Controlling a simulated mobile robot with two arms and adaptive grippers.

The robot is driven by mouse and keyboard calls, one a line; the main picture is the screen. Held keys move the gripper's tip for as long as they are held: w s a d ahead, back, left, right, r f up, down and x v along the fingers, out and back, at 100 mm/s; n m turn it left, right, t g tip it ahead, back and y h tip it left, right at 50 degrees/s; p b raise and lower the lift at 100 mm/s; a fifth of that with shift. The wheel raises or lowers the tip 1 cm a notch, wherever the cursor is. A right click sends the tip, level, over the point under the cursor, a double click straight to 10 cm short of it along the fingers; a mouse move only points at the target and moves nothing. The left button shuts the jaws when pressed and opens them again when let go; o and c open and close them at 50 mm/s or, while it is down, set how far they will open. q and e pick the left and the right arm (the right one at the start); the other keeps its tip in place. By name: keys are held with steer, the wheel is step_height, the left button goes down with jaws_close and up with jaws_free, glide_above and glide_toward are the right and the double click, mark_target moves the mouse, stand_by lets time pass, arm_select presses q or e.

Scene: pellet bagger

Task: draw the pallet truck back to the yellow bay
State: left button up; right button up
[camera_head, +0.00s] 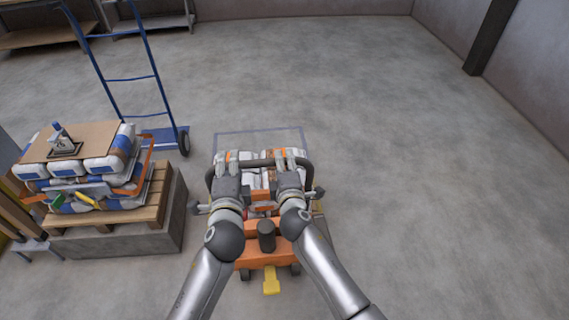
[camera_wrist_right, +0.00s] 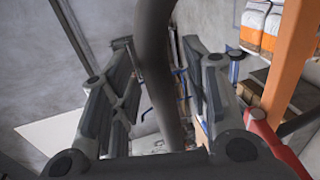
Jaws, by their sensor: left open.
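The pallet truck (camera_head: 262,253) is orange with a black looped handle (camera_head: 310,172) and a yellow pedal (camera_head: 271,284) at its near end. It stands in the middle of the head view, with white and orange bags (camera_head: 262,155) beyond the handle. My left gripper (camera_head: 232,165) is open at the left part of the handle. My right gripper (camera_head: 287,163) is at the handle's right part. In the right wrist view, the dark handle tube (camera_wrist_right: 158,70) passes between its spread fingers (camera_wrist_right: 160,95), with gaps beside it. I cannot make out a yellow bay.
A blue hand truck (camera_head: 158,105) stands at upper left. Near it, a wooden pallet (camera_head: 95,217) with stacked bags rests on a grey block (camera_head: 160,235). A dark post (camera_head: 490,40) is at upper right. The floor is clear to the right.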

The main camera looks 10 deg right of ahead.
steer(key=shift+r, duration=0.1)
steer(key=shift+s+r+p, duration=0.2)
steer(key=shift+r+p, duration=0.3)
steer(key=shift+p, duration=0.1)
steer(key=s+r+p, duration=0.5)
steer(key=r+p, duration=0.1)
steer(key=shift+s, duration=0.25)
